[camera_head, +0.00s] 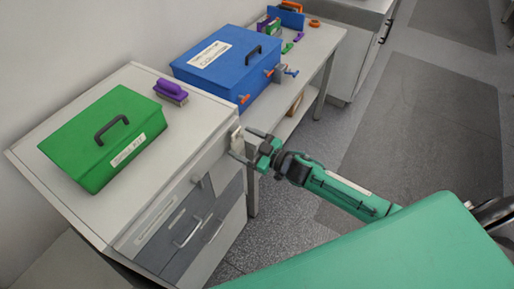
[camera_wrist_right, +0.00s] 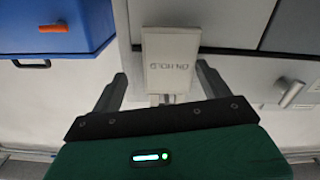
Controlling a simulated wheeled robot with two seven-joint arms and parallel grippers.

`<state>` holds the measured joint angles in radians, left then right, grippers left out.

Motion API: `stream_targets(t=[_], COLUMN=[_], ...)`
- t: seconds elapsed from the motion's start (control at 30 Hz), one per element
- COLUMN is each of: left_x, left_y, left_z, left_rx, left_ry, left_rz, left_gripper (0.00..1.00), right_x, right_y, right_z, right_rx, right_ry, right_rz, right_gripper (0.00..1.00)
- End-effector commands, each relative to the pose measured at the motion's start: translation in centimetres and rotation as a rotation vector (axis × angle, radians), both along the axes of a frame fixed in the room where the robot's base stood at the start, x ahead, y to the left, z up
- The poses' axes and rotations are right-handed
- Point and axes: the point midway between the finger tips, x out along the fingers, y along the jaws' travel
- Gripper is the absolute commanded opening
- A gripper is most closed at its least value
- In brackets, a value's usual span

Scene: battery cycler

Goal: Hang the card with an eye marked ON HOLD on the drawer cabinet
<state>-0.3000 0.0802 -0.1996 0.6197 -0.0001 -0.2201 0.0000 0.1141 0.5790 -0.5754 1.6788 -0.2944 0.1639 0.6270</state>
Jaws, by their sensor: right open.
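The white card marked ON HOLD (camera_wrist_right: 170,68) appears upside down in the right wrist view, up against the pale front of the drawer cabinet (camera_wrist_right: 222,22). In the head view the card (camera_head: 236,139) is a small pale shape at the upper right corner of the cabinet front (camera_head: 214,160). My right gripper (camera_head: 252,145) is open beside it. In the wrist view its two fingers (camera_wrist_right: 160,82) stand apart on either side of the card's lower end, with gaps to both. Whether the card's eye sits on a hook is not clear. My left gripper is not in view.
A green case (camera_head: 85,135) and a purple brush (camera_head: 170,92) stand on the cabinet top. A blue box (camera_head: 225,65) stands on the bench beyond, with orange and blue parts at its side. Floor is free to the right.

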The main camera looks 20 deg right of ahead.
Motion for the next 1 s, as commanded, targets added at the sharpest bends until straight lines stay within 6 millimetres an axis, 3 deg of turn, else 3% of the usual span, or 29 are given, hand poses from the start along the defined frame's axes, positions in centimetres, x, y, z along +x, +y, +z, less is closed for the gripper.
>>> stream_targets(t=[0.6,1.0], left_x=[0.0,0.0], left_y=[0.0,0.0], left_z=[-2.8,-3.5], left_rx=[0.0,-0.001], left_ry=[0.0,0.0], left_rz=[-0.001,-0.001], left_gripper=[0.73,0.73], right_x=[-8.0,-10.5], right_y=[-6.2,-8.2], right_z=[-0.4,-0.1], right_rx=[-0.001,-0.001], right_ry=[0.003,0.0], right_rz=[0.0,0.001], right_gripper=[0.79,0.79])
